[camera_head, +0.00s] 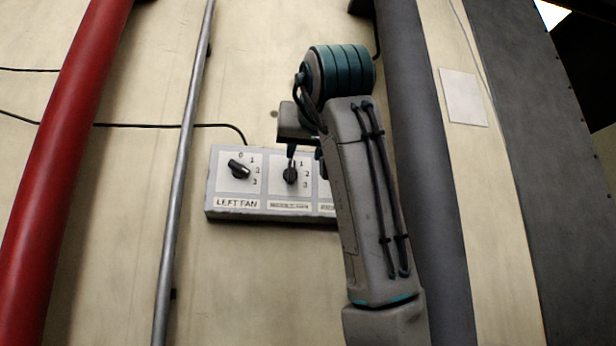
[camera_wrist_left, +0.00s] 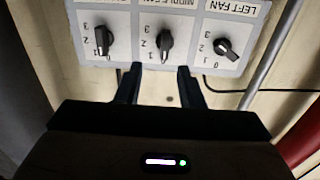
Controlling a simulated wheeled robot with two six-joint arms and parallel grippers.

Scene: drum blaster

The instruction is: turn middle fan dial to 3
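The middle fan dial (camera_head: 290,175) is a black knob on a pale control box, standing roughly upright. The wrist view shows the box upside down, with the middle dial (camera_wrist_left: 163,42) just beyond my fingers. The dial's length lies nearly vertical there; its exact number is hard to read. The numbers 1, 2 and 3 show beside it. My left gripper (camera_head: 294,150) is just above the dial, partly hidden by my arm in the head view. In the wrist view the left gripper (camera_wrist_left: 160,70) is open, its two fingers apart with nothing between them. My right gripper is not in view.
The left fan dial (camera_head: 239,169) sits left of the middle dial. Another dial (camera_wrist_left: 103,40) is on its other side, hidden by my arm in the head view. A thin metal pipe (camera_head: 184,170), a red pipe (camera_head: 65,130) and a grey pipe (camera_head: 425,140) run up the wall.

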